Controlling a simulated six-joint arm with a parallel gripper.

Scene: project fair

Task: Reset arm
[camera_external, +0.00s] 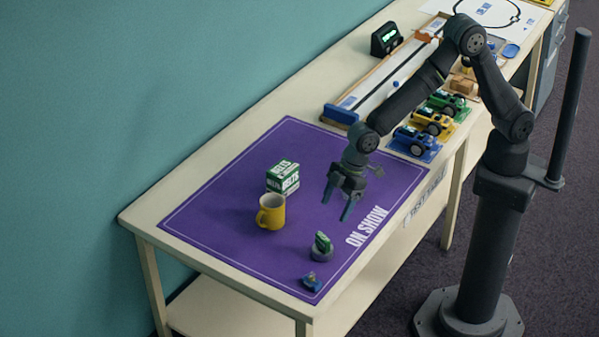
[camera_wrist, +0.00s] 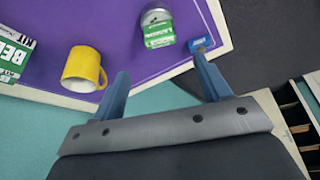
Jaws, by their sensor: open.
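My gripper (camera_external: 338,201) is open and empty, held above the purple mat (camera_external: 225,210) on the table. Its two blue fingers stand apart in the wrist view (camera_wrist: 160,85), with nothing between them. A yellow mug (camera_external: 271,212) stands upright on the mat to the left of my gripper in the external view. It also shows at the left in the wrist view (camera_wrist: 82,70).
Near the front edge are a round tin with a green item (camera_external: 321,246) and a small blue item (camera_external: 311,282). Toy cars (camera_external: 432,122) and a long track (camera_external: 385,78) lie beyond the mat.

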